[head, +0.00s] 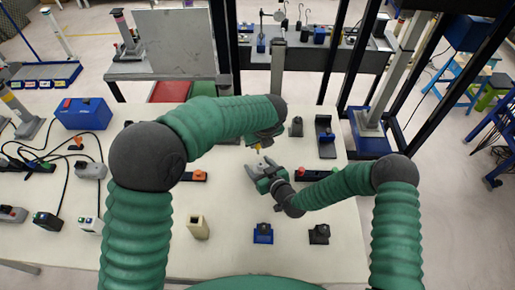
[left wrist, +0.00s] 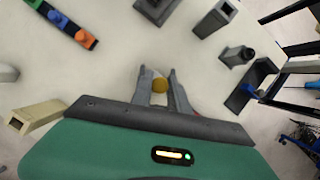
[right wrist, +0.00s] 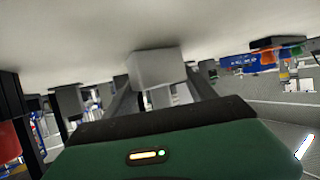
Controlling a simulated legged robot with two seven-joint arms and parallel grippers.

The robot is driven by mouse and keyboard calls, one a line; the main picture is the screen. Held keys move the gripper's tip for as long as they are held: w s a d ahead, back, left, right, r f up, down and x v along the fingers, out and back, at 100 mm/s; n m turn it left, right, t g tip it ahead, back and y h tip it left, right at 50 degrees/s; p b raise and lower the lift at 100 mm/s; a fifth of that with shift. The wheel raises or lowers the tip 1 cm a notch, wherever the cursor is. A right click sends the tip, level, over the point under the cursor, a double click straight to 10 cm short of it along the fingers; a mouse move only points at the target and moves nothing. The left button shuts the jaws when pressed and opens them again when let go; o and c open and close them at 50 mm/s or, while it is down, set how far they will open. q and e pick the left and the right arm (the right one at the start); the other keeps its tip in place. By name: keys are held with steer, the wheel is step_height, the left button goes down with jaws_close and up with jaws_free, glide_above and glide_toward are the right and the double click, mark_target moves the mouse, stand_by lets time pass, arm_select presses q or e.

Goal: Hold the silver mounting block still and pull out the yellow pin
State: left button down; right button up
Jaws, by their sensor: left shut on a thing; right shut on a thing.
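The yellow pin (head: 257,147) shows small under my left gripper (head: 258,142), which is shut on it. In the left wrist view the yellow pin (left wrist: 159,86) sits between the fingertips, with no block around it. The silver mounting block (head: 252,171) is just below the pin in the head view, with a gap between them. My right gripper (head: 264,172) is shut on the block from the right. In the right wrist view the block (right wrist: 157,68) is between the fingers, close to the table. Any hole in the block is hidden.
Dark fixtures (head: 325,137) stand at the table's right side. A black strip with coloured knobs (head: 315,175) lies right of my right gripper. A beige block (head: 197,228) and a blue block (head: 263,234) stand nearer. Cables and a blue box (head: 84,113) are at left.

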steer(key=o, duration=1.6)
steer(key=shift+a, duration=0.1)
steer(key=shift+c, duration=0.2)
steer(key=v, duration=1.2)
